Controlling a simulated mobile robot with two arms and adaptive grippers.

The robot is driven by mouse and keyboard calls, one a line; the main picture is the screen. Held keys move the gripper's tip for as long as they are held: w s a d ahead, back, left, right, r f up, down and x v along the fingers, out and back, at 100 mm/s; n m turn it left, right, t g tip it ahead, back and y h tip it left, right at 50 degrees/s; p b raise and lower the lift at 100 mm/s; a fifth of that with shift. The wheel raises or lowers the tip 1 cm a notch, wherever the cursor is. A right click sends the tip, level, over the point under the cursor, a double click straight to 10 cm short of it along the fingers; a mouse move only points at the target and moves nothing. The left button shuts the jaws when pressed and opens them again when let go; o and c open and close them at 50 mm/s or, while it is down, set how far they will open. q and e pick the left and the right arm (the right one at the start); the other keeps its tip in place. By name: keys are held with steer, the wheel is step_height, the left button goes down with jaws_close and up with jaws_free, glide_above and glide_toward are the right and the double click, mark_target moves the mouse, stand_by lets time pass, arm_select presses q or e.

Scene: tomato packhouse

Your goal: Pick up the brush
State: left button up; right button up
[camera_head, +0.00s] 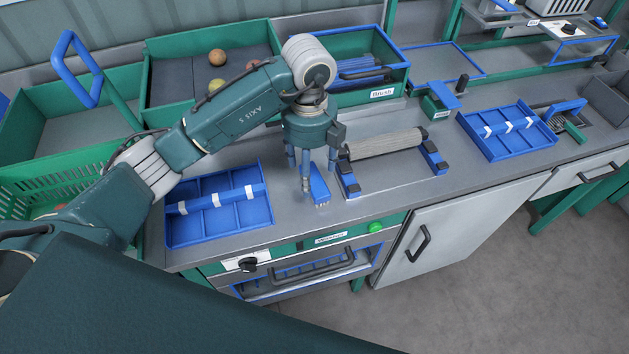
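A small blue brush (319,184) with pale bristles at its near end is on or just above the grey counter, near the front edge. My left gripper (313,176) points down right at it, with its fingers spread apart. One finger stands just left of the brush and another is at its far right side. The gripper partly hides the brush's far end, and I cannot tell whether any finger touches it. A green bin (398,80) behind carries a label reading Brush. My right gripper is not in view.
A roller (383,144) on blue-ended supports stands close to the right of the brush. Blue divided trays lie left (218,207) and further right (508,131). A green bin (212,52) holding several round fruits is behind my arm.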

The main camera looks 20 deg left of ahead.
arm_select(q)
step_height(320, 180, down, 4)
steer(key=shift+r+p, duration=0.15)
steer(key=shift+p, duration=0.6)
steer(key=shift+f, duration=0.5)
steer(key=shift+w, duration=0.1)
steer(key=c, duration=1.3)
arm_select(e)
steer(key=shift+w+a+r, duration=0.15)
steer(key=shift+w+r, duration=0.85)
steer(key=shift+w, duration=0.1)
arm_select(q)
steer(key=shift+r, duration=0.75)
step_height(320, 180, up, 19)
steer(key=b, duration=0.1)
steer(key=shift+f, duration=0.2)
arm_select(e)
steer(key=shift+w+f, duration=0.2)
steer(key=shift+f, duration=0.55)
